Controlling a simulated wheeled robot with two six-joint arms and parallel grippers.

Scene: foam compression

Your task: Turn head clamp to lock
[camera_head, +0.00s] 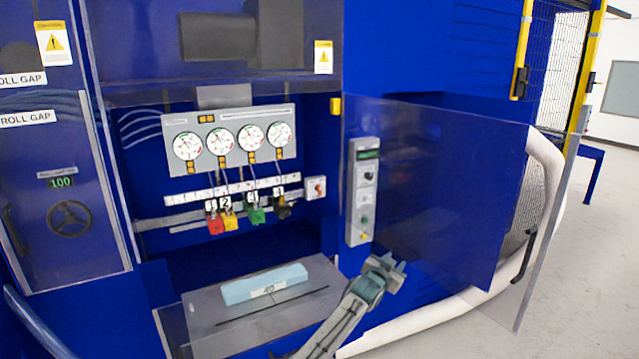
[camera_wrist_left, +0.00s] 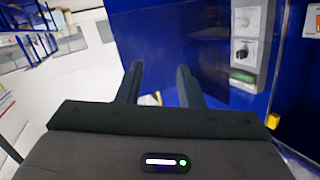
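A grey control panel (camera_head: 362,190) with a green display on top and several knobs and buttons stands right of the gauge bay. In the left wrist view the panel (camera_wrist_left: 246,45) is upside down, with a black knob (camera_wrist_left: 243,51) on a light plate above the green display (camera_wrist_left: 242,76). I cannot tell which control is the head clamp; no label for it is readable. My left gripper (camera_head: 390,264) is below and right of the panel, apart from it. Its two fingers (camera_wrist_left: 159,84) are spread with nothing held between them. My right gripper is out of view.
A clear door panel (camera_head: 440,190) stands open right of the control panel. A light-blue foam block (camera_head: 264,284) lies on a grey plate (camera_head: 205,315) left of my gripper. Open floor lies at the right.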

